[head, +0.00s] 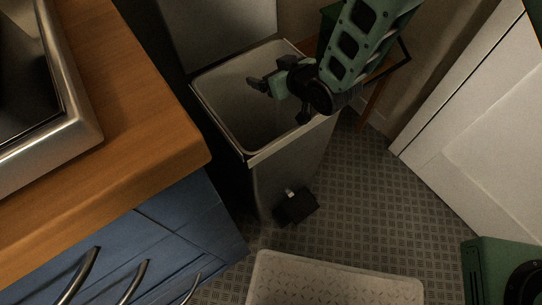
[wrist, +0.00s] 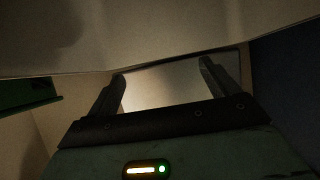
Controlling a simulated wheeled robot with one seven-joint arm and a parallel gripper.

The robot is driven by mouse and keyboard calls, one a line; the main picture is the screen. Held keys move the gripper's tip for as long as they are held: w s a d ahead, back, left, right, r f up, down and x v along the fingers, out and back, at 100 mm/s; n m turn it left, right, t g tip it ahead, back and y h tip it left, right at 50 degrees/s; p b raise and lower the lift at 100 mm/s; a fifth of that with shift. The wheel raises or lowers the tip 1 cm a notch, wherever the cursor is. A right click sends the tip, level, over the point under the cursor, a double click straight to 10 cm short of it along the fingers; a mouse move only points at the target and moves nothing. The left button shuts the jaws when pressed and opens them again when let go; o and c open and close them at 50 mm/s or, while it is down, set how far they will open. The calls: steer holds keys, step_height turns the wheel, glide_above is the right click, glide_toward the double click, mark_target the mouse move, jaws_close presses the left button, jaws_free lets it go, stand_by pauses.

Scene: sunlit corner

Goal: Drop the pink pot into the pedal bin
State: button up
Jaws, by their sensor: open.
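The grey pedal bin (head: 284,176) stands on the floor in the head view. Its lid (head: 222,30) is up, and its pedal (head: 297,205) is at the front base. My gripper (head: 279,101) is over the bin's open mouth. In the wrist view my gripper's two fingers (wrist: 163,72) are spread apart with nothing held between them. No pink pot shows in either view; the bottom of the bin is hidden from the head camera by the near wall and my gripper.
A wooden counter (head: 150,135) with blue drawers (head: 150,250) stands close on the left. A white panelled door or cabinet (head: 490,130) is on the right.

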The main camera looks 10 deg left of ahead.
steer(key=p+v, duration=0.2)
steer(key=v, duration=1.5)
